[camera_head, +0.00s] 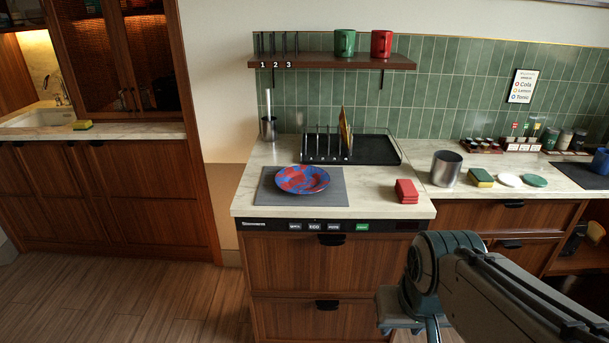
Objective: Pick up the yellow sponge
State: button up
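A yellow sponge with a green layer (481,177) lies on the right counter, between a metal canister and a white round disc. A second yellow and green sponge (82,125) lies at the front edge of the far-left counter by the sink. A stack of red sponge-like blocks (406,191) sits on the middle counter. My arm comes in from the lower right, and its end (402,312) is low in front of the drawers, apart from both yellow sponges. Its fingers cannot be made out.
The metal canister (446,168) stands left of the right-hand sponge; the white disc (509,180) and a green disc (534,181) lie to its right. A red and blue plate (302,179) rests on a grey mat (265,192). A black rack tray (376,151) stands behind.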

aim_at(85, 124)
jog(key=u, duration=2)
jog(key=i, duration=2.05)
jog(key=u, duration=0.45)
jog(key=i, duration=1.6)
jog(key=z, duration=0.55)
jog(key=i, duration=1.5)
jog(key=z, duration=1.7)
jog(key=i, duration=0.95)
jog(key=z, duration=0.7)
